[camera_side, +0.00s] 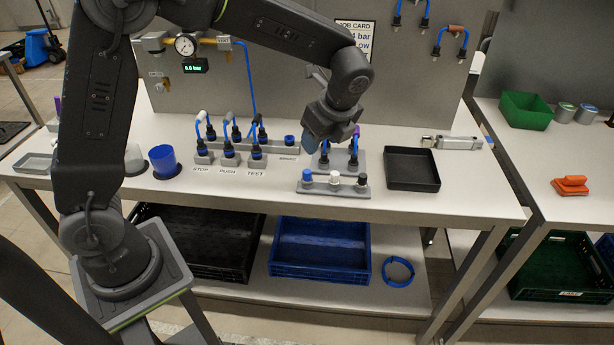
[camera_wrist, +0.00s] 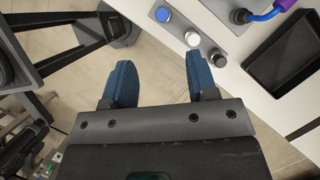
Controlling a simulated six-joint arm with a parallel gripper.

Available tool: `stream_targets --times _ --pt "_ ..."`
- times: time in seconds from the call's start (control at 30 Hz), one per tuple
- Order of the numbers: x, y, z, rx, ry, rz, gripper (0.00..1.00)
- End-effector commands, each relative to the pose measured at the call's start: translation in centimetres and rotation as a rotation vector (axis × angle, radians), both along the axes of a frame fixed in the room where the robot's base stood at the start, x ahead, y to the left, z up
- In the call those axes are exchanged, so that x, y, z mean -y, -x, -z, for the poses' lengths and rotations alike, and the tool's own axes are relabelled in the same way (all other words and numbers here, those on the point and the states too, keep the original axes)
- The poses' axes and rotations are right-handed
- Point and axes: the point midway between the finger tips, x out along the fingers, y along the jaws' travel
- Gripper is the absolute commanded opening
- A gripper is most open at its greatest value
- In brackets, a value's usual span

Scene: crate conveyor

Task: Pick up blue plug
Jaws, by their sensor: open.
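The blue plug (camera_side: 308,174) stands upright at the left end of a grey holder block (camera_side: 340,189) near the table's front edge. A white plug (camera_side: 335,177) and a dark plug (camera_side: 362,180) stand to its right on the same block. In the wrist view the blue plug (camera_wrist: 162,14) is at the top, beyond the fingers and apart from them. My gripper (camera_side: 311,142) is above and behind the block in the side view. Its two blue fingers (camera_wrist: 160,78) are spread with nothing between them.
A black tray (camera_side: 412,185) lies right of the block. A grey block with hoses (camera_side: 345,158) is just behind. Labelled fittings (camera_side: 228,158) and a blue cup (camera_side: 163,161) stand left. A metal cylinder (camera_side: 452,142) lies at the back right.

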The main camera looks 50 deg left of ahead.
Motion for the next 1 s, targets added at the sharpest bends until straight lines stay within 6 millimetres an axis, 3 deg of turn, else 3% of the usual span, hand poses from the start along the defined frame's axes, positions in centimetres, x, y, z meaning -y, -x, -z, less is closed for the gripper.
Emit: stream_targets --times 0.3,1.0 --pt "-2.3 0.1 5.5 -0.003 0.000 -0.005 0.53" --pt "-4.8 -0.3 12.0 0.001 0.003 -0.005 0.53"
